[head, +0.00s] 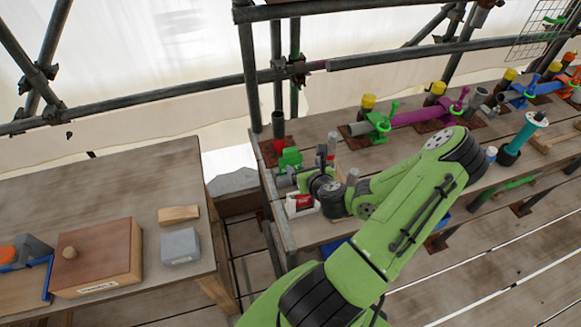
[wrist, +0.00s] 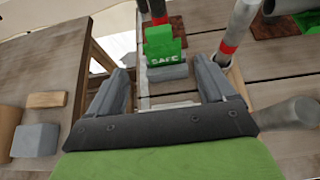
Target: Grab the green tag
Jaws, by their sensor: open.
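The green tag (wrist: 162,45) is marked "SAFE" and stands upright on a small grey block (wrist: 167,73) in the wrist view. It also shows in the head view (head: 290,158), near the left end of the right-hand bench. My gripper (wrist: 163,76) is open, with one finger on each side of the tag's line. The tag appears just beyond the fingertips, between them in the picture. I cannot tell whether either finger touches the grey block. In the head view my wrist hides most of the fingers.
A grey post with a red band (wrist: 232,35) stands close to the right of the tag. A red tag (head: 303,201) in a white holder sits near the bench's front. A left bench (head: 120,180) holds a brown box (head: 98,255) and blocks. Scaffold tubes run behind.

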